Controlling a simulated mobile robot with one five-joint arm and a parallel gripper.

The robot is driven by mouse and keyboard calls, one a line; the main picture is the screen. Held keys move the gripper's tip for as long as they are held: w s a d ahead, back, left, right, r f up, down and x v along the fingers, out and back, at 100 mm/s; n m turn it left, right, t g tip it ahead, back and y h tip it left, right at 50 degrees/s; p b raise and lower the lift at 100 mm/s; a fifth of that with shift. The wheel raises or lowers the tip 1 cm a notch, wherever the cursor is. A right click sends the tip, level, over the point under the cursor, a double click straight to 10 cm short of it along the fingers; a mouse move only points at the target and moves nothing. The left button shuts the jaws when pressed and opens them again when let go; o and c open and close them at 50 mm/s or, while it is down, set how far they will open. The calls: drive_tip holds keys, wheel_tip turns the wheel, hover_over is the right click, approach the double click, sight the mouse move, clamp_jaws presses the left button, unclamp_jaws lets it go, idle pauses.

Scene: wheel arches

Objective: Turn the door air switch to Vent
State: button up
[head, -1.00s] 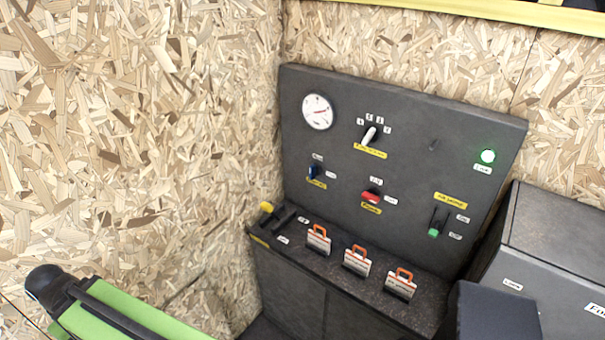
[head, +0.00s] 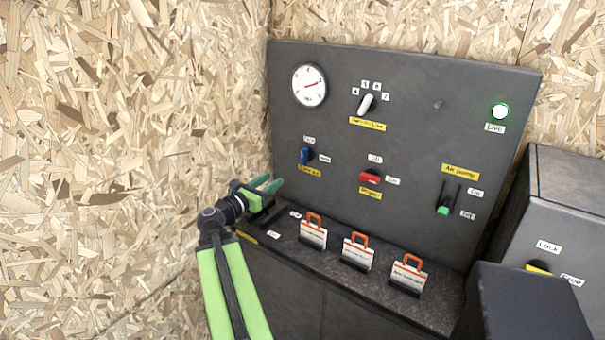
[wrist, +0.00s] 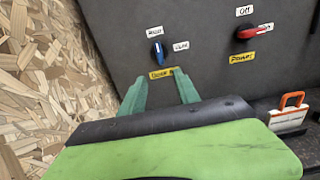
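The door air switch is a small blue knob (head: 305,156) at the lower left of the dark panel. It also shows in the wrist view (wrist: 158,50), its grip about upright, towards the label above it. A second white label sits to its right, reading something like Vent, and a yellow name label (wrist: 163,73) is below. My gripper (head: 273,183) is to the left of and below the knob, over the left end of the ledge. In the wrist view its two green fingers (wrist: 161,78) are apart, with nothing between them. They do not touch the knob.
A red power knob (head: 371,176) is right of the blue one. A gauge (head: 309,85) and white selector (head: 366,103) are above. Three tags with orange handles, one here (head: 313,232), stand on the ledge. An OSB wall (head: 130,150) is close on the left.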

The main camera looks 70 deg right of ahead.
sight(302, 159)
drive_tip(key=x, duration=1.7)
drive_tip(key=shift+d+r, duration=0.15)
drive_tip(key=shift+d, duration=0.1)
drive_tip(key=shift+c, duration=0.2)
